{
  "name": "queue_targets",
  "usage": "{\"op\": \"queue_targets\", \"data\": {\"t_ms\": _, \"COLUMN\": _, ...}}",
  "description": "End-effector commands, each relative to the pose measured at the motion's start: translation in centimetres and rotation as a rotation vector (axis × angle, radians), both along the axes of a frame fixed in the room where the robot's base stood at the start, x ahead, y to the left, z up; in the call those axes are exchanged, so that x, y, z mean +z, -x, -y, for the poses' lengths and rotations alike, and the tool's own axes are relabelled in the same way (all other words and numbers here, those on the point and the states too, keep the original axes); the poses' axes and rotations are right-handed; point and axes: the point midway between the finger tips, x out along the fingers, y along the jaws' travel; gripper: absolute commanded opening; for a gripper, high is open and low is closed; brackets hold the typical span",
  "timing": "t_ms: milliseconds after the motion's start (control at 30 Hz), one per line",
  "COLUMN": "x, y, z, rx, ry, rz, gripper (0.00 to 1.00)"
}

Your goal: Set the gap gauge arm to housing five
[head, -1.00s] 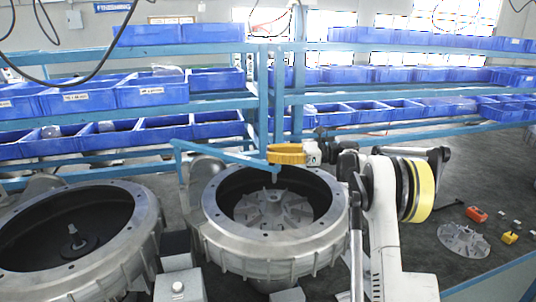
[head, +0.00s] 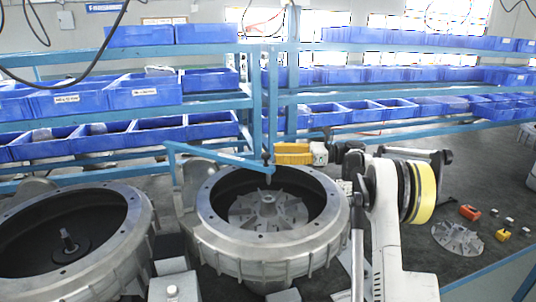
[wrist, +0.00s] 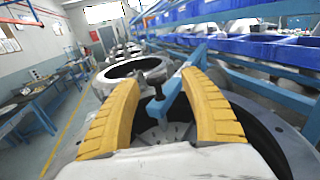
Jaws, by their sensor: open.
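The gap gauge arm (head: 220,157) is a blue bar reaching from a post at the left, with a dark pointer at its free end. That end hangs over the right-hand round housing (head: 222,240), which has a finned grey impeller (head: 267,207) inside. My gripper (head: 276,154) has yellow fingers and is open, just right of the bar's end and apart from it in the head view. In the wrist view the open gripper (wrist: 160,78) shows the gauge arm (wrist: 170,93) with its dark end in the gap between the fingers. I read no housing number.
Another open housing (head: 130,235) with a central shaft stands at the left. Blue bins (head: 145,92) line racks behind. Another finned disc (head: 457,238), an orange block (head: 469,212) and a yellow block (head: 503,234) lie at the right. More housings (wrist: 138,66) recede in the wrist view.

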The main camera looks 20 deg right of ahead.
Motion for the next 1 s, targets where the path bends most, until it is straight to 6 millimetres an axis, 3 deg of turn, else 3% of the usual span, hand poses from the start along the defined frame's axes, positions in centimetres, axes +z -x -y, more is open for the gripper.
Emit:
{"op": "queue_targets", "data": {"t_ms": 200, "x": 0.0, "y": 2.1, "z": 4.7, "rx": -0.004, "ry": 0.0, "rz": 0.0, "gripper": 0.52}}
{"op": "queue_targets", "data": {"t_ms": 400, "x": 0.0, "y": 3.2, "z": 7.1, "rx": -0.003, "ry": -0.001, "rz": 0.0, "gripper": 0.52}}
{"op": "queue_targets", "data": {"t_ms": 1000, "x": 0.0, "y": 3.4, "z": 7.6, "rx": -0.003, "ry": 0.0, "rz": 0.0, "gripper": 0.52}}
